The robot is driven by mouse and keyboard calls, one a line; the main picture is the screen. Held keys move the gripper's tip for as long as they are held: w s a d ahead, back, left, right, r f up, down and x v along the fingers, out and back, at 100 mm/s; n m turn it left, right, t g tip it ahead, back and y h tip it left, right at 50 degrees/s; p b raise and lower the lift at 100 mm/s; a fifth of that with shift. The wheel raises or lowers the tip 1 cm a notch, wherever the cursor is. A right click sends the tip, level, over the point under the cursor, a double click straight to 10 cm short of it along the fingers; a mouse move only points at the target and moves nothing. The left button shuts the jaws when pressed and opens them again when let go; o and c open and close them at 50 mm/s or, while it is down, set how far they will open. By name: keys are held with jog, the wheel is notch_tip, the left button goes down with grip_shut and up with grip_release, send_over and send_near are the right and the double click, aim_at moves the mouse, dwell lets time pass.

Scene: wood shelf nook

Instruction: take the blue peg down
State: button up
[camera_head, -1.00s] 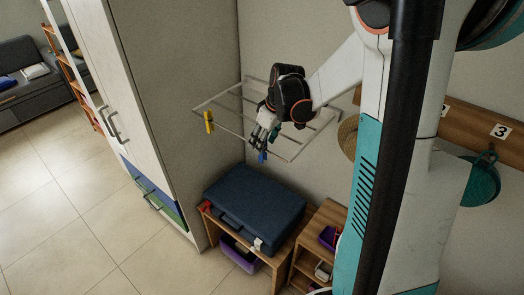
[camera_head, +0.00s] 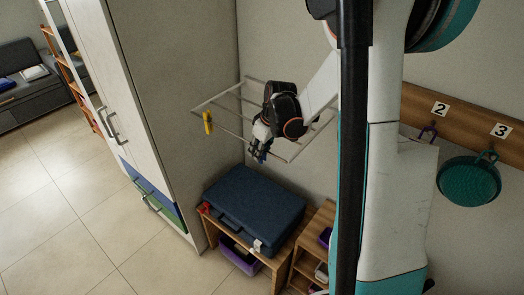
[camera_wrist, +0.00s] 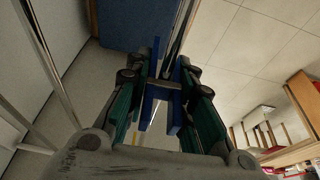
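The blue peg (camera_wrist: 174,120) is between the fingers of my gripper (camera_wrist: 165,82) in the wrist view, with a blue arm along each side and a grey piece between. The fingers are on both sides of the peg and very near it; whether they press on it is not clear. In the head view my gripper (camera_head: 260,152) is at the front right part of the wall-mounted drying rack (camera_head: 222,128). A little blue shows at the fingertips there, and the gripper hides most of the peg.
A yellow peg (camera_head: 208,122) hangs on the rack's left part. A tall cabinet (camera_head: 185,90) stands close on the left. A dark blue case (camera_head: 253,205) lies on a low wooden shelf (camera_head: 276,262) below. A teal strainer (camera_head: 470,182) hangs from a hook at right.

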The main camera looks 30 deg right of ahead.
jog(key=shift+r, duration=0.1)
dwell(0.3)
notch_tip(320, 180, up, 26)
jog(key=p, duration=0.6)
jog(key=shift+p, duration=0.35)
dwell(0.5)
jog(key=shift+s+a, duration=0.2)
jog(key=shift+a, duration=0.25)
jog(key=shift+s+a, duration=0.2)
jog(key=shift+a, duration=0.25)
jog(key=shift+f, duration=0.2)
